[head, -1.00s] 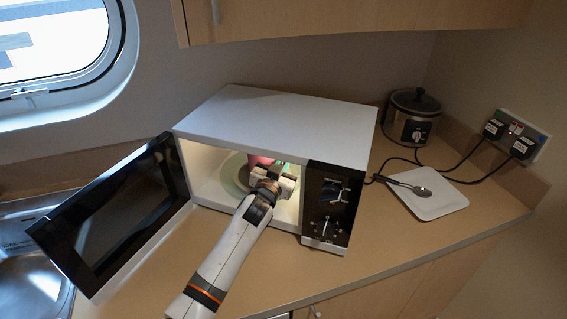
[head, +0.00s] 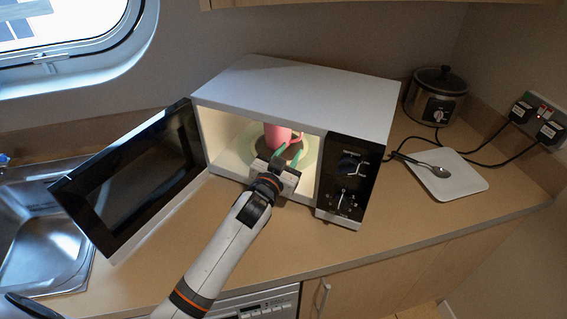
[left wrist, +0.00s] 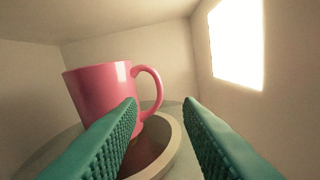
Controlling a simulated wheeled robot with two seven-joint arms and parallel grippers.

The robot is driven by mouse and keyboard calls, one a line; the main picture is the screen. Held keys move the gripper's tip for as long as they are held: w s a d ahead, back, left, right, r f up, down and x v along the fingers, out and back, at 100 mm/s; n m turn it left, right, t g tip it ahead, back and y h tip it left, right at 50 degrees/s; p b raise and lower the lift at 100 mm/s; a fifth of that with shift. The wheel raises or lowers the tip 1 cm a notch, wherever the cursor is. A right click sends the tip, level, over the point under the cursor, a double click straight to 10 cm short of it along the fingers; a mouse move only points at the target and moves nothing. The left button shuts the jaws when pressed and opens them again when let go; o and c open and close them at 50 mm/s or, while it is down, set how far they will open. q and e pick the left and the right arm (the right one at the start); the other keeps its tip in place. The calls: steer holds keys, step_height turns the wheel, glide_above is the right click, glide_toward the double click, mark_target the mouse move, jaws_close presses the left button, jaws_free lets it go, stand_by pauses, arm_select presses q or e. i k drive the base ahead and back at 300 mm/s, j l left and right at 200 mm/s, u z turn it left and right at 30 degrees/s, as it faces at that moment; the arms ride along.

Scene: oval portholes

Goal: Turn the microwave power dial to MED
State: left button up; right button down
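The white microwave (head: 300,85) stands on the counter with its door (head: 130,185) swung open to the left. Its black control panel (head: 347,180) has an upper dial (head: 349,166) and a lower dial (head: 343,199); their labels and settings are too small to read. A pink mug (head: 277,134) stands upright inside, and it also shows in the left wrist view (left wrist: 100,92). My left gripper (head: 284,157) is at the microwave's opening, left of the panel. Its green fingers (left wrist: 160,125) are apart and empty, with the mug beyond them. My right gripper is out of view.
A round brown dish (left wrist: 150,155) lies under or beside the mug. A slow cooker (head: 437,95) and a white plate (head: 455,180) with a spoon (head: 432,168) stand right of the microwave. The sink (head: 40,240) is at the left. The counter before the panel is clear.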

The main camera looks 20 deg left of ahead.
mark_target(347, 165)
steer(key=k+l, duration=0.25)
steer(key=k, duration=0.2)
steer(key=k+l, duration=0.2)
steer(key=k, duration=0.3)
